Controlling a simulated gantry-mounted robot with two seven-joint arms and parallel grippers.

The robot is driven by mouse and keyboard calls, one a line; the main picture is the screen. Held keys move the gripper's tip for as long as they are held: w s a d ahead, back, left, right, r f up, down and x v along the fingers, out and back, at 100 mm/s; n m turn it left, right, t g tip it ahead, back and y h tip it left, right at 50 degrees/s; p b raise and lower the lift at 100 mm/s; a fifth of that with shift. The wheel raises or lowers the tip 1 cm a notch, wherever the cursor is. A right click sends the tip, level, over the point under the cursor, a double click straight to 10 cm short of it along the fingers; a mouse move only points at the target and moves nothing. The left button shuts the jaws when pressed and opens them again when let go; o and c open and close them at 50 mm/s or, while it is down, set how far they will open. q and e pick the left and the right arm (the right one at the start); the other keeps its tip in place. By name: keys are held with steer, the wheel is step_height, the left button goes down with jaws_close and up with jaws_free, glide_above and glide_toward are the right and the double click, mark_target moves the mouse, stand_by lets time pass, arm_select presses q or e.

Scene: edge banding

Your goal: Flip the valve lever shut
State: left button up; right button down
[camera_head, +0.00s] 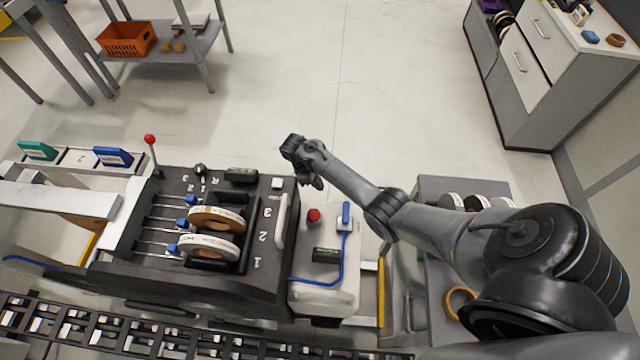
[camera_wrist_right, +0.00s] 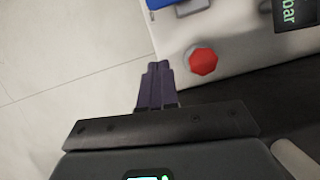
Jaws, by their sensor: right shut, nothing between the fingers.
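The valve lever (camera_head: 346,212) is a blue handle on a small light block with a blue hose, on the machine's white right-hand panel (camera_head: 345,280). It points away from me, toward the panel's far edge. In the right wrist view part of a blue piece, likely the lever (camera_wrist_right: 160,3), shows cut off at the top edge. My right gripper (camera_head: 318,183) is above the panel's far edge, up and left of the lever and apart from it. Its dark purple fingers (camera_wrist_right: 156,84) are shut and empty. My left gripper is not in view.
A red button (camera_head: 313,215) sits left of the lever, close to my fingers in the wrist view (camera_wrist_right: 200,61). A pressure display (camera_head: 326,255) lies below. Left are banding rolls (camera_head: 210,247) and a red-knobbed lever (camera_head: 150,139). Open floor lies beyond.

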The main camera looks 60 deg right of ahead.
mark_target(346, 214)
steer(key=b+x, duration=0.2)
steer(key=x, duration=0.6)
steer(key=shift+s, duration=0.1)
steer(key=s, duration=0.1)
steer(key=p, duration=0.1)
steer(key=s+d, duration=0.1)
steer(key=shift+s+r, duration=0.3)
steer(key=shift+s, duration=0.1)
steer(key=shift+s+d+p, duration=0.2)
steer(key=shift+s+p, duration=0.1)
steer(key=shift+s, duration=0.05)
